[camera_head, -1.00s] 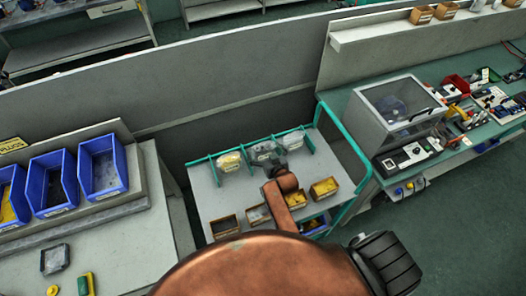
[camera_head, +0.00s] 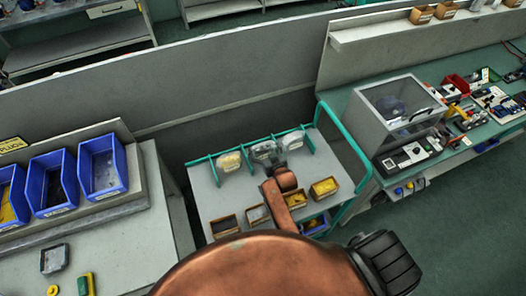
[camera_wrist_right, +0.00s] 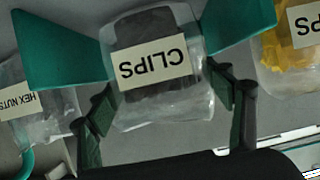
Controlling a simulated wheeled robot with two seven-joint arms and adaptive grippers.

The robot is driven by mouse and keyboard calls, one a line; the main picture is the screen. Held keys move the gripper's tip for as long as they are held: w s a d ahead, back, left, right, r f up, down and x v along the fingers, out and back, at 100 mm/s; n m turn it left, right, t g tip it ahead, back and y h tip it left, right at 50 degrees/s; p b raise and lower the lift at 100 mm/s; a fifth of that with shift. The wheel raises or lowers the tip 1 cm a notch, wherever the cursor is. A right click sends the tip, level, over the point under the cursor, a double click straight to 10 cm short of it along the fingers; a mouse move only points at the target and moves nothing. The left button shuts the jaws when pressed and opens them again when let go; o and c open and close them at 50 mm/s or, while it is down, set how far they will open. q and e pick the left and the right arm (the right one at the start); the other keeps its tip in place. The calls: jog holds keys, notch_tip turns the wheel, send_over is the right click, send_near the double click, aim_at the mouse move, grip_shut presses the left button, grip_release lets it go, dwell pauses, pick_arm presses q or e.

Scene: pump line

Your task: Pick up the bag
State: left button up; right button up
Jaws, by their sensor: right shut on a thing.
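The clips bag (camera_wrist_right: 160,112) is a clear bag with dark contents and a pale label that reads upside down in the right wrist view. My right gripper (camera_wrist_right: 163,92) has one finger on each side of it and is shut on it. In the head view my right gripper (camera_head: 266,152) is at the middle slot of the teal rack and covers most of this bag. My left gripper is not in view.
Teal dividers (camera_wrist_right: 240,25) flank the clips bag. Below are small open boxes, including one of yellow parts (camera_head: 324,187). Blue bins (camera_head: 102,167) stand left, a grey cabinet (camera_head: 400,105) right.

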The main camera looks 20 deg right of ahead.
aim_at(263, 141)
jog(key=shift+r, duration=5.05)
